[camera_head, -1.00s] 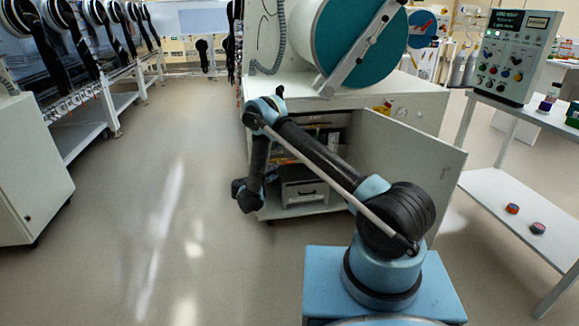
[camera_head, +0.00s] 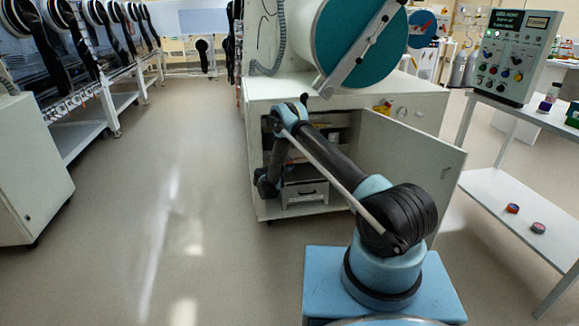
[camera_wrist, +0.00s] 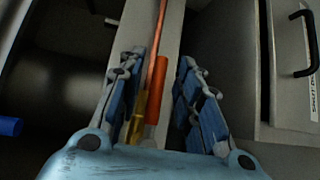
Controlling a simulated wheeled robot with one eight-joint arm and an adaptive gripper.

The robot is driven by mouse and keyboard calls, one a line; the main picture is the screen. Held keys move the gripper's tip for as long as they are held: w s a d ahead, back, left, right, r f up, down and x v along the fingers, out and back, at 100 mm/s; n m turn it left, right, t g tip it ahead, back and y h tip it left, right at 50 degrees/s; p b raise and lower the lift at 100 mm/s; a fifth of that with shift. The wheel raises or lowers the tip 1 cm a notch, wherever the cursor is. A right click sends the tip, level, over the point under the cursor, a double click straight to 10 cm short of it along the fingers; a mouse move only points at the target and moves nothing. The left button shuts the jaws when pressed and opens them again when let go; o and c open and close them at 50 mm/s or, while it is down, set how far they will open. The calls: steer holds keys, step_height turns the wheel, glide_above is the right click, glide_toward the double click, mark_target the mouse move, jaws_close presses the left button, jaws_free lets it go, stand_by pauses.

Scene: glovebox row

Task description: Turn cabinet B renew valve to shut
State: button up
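My gripper (camera_wrist: 160,62) is open in the wrist view, with blue-padded fingers apart on either side. Between and beyond them are a thin orange-red rod, an upright orange piece (camera_wrist: 156,95) and a brass-coloured piece (camera_wrist: 138,118). These may be parts of a valve, but I see no label naming it. I cannot tell whether the fingers touch them. In the head view, my arm reaches down into the open cabinet (camera_head: 270,93) under the glovebox with the teal round door. My fingers are not clear there.
A grey drawer front with a black handle (camera_wrist: 307,42) stands at the right of the wrist view. The open cabinet door (camera_head: 410,165) is right of my arm. A side table (camera_head: 500,190) holds a control panel (camera_head: 514,55).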

steer(key=shift+x, duration=0.75)
steer(key=shift+c, duration=0.2)
jaws_close()
steer(key=shift+a, duration=0.1)
